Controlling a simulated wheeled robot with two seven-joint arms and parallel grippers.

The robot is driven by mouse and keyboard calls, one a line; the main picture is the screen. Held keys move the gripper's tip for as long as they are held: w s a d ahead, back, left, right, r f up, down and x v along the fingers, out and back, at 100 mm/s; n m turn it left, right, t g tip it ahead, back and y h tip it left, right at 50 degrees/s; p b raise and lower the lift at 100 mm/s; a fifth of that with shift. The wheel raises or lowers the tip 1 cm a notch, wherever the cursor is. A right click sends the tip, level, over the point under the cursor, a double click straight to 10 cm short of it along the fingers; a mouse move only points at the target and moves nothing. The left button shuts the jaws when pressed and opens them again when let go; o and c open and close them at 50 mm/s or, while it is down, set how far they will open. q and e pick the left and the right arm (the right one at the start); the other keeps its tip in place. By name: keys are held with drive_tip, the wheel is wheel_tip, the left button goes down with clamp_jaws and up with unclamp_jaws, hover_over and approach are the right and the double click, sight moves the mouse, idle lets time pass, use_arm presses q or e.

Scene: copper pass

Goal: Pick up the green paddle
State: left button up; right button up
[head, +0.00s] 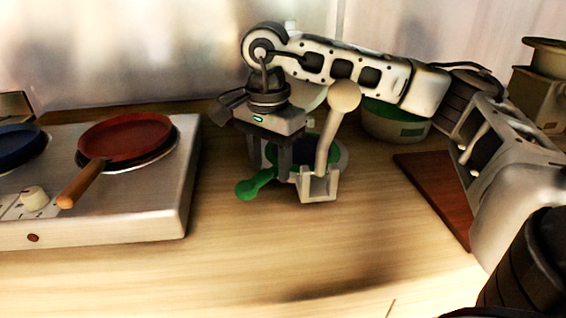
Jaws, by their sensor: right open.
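The green paddle (252,187) is near the middle of the head view. Its rounded end shows at the lower left, and the rest runs up to the right behind my gripper's fingers. My right gripper (270,164) points down over it with its fingers apart. The fingers are open, with part of the green paddle showing between and below them. I cannot tell whether they touch it. My left gripper is not in view.
A pale spoon-like tool (342,97) stands in a small white holder (317,187) just right of the gripper. A stove (182,190) with a red pan (125,137) stands left. A green-and-white bowl (395,125) and brown board (432,185) are right. The front counter is clear.

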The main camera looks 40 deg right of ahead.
clamp_jaws()
